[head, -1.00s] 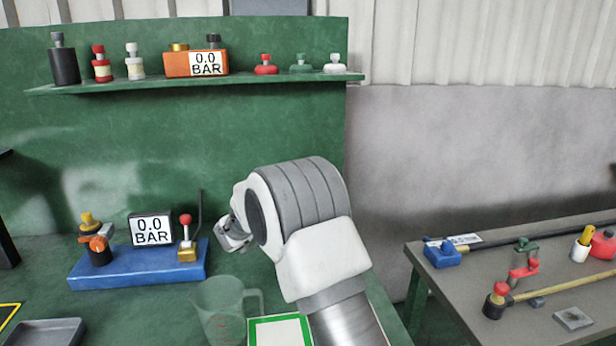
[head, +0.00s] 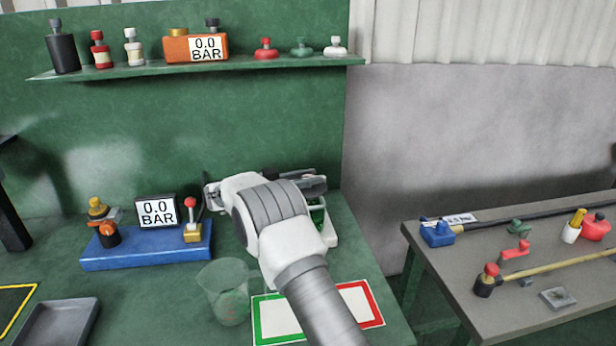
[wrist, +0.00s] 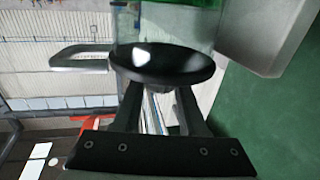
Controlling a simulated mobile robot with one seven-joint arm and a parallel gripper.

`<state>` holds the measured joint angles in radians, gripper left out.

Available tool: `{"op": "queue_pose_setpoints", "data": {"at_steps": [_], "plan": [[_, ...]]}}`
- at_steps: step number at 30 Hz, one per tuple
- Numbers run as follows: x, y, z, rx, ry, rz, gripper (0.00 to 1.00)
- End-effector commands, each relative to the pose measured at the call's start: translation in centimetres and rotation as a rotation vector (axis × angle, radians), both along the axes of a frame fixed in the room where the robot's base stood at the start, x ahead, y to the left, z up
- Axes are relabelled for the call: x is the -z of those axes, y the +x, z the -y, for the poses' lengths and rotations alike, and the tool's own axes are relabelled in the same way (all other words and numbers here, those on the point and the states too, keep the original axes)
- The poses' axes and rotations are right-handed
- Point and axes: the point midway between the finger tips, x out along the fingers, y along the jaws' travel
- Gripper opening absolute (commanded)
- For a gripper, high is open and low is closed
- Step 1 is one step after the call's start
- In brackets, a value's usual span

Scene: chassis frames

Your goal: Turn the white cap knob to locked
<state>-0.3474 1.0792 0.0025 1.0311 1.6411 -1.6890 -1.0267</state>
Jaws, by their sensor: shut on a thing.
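A white base (head: 331,232) with a green part (head: 317,214) stands at the back right of the green bench, mostly hidden behind my arm in the head view. In the wrist view my gripper (wrist: 156,94) is shut at the underside of a dark, round, disc-shaped cap (wrist: 160,62). A clear vessel (wrist: 180,28) with green in it adjoins the cap's other side, and a pale block (wrist: 268,38) is at the right. I see no white knob surface at the fingers and cannot read any locked mark. My fingertips are hidden in the head view.
A clear jug (head: 226,292) and a white board with green and red borders (head: 358,302) are close to my arm. A blue gauge stand (head: 147,252) is at the left. A shelf (head: 200,69) with several bottles and knobs runs above.

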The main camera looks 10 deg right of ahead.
Motion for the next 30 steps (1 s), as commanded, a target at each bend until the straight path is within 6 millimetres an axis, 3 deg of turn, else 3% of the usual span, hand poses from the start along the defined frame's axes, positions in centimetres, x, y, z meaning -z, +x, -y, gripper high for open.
{"op": "queue_pose_setpoints", "data": {"at_steps": [11, 12, 16, 25, 30], "plan": [[-0.2, 0.0, 0.1, 0.005, -0.003, 0.003, 0.00], [-0.2, 0.0, 0.1, 0.004, -0.003, 0.003, 0.48], [-0.1, 0.0, 0.1, 0.004, -0.003, 0.003, 0.71], [-0.1, 0.0, 0.0, 0.002, -0.001, 0.001, 0.71], [0.0, -0.3, -1.5, 0.000, -0.001, 0.001, 0.71]]}}
